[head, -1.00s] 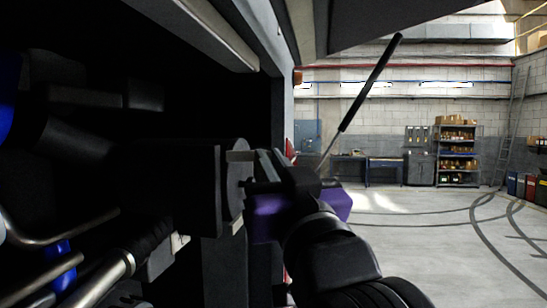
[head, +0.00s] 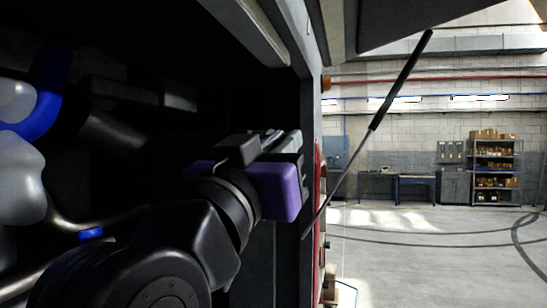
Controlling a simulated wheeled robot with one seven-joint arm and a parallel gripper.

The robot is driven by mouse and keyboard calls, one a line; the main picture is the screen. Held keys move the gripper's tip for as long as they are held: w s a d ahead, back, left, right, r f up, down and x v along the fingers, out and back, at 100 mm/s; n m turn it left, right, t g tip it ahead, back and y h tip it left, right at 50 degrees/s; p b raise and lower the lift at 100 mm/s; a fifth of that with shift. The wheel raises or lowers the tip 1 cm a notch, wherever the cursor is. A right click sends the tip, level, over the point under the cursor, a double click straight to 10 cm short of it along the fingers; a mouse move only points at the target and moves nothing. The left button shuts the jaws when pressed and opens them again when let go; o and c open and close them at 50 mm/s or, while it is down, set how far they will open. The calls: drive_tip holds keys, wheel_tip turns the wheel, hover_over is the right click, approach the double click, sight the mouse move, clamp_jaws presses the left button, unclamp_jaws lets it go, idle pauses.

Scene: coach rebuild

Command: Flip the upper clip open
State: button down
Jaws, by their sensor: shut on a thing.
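My gripper (head: 268,139), with a purple body and dark grey fingers, is at the right side of the dark engine bay, close to the bay's upright edge. Its fingers are shut, and a small pale metal piece shows between them. This seems to be the upper clip, but the fingers hide most of it, so its angle cannot be told. The dark round housing is hidden behind my gripper and arm or lost in shadow.
A bay post (head: 315,150) stands just right of my gripper. A gas strut (head: 375,125) slants up to the raised lid. Blue hose (head: 48,95) and metal pipes lie at left. Workshop floor (head: 420,235) at right is open, with a shelf (head: 494,168) far back.

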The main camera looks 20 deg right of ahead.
drive_tip(key=shift+a+f+g, duration=0.1)
drive_tip(key=shift+g, duration=0.3)
drive_tip(key=c, duration=1.5)
unclamp_jaws()
drive_tip(key=shift+h, duration=0.3)
drive_tip(key=b+v, duration=0.2)
drive_tip(key=v, duration=0.5)
drive_tip(key=shift+s+a+f+b, duration=0.1)
drive_tip(key=shift+s+a+b, duration=0.15)
drive_tip(key=shift+b, duration=0.1)
